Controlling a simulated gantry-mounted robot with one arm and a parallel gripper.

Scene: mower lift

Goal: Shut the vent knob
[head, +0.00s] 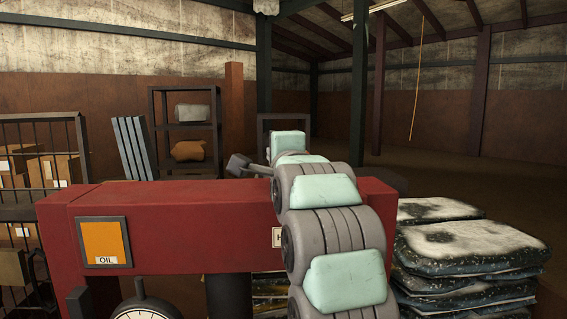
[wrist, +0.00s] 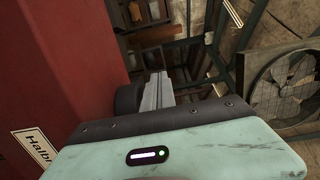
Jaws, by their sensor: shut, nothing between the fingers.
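A dark round knob (wrist: 128,98) sits against the side of the red lift body (wrist: 55,70) in the wrist view; it looks like the vent knob, but its turn position cannot be told. My gripper (wrist: 157,88) is shut and empty, its grey fingers just right of the knob. I cannot tell whether they touch it. In the head view my gripper (head: 240,164) shows small behind the top edge of the red body (head: 180,215), left of my arm. The knob cannot be made out in the head view.
An orange OIL plate (head: 103,242) and a round gauge (head: 145,310) are on the near side. Stacked sacks (head: 465,250) stand at right, a cage with boxes (head: 40,170) at left. A large fan (wrist: 285,88) shows in the wrist view.

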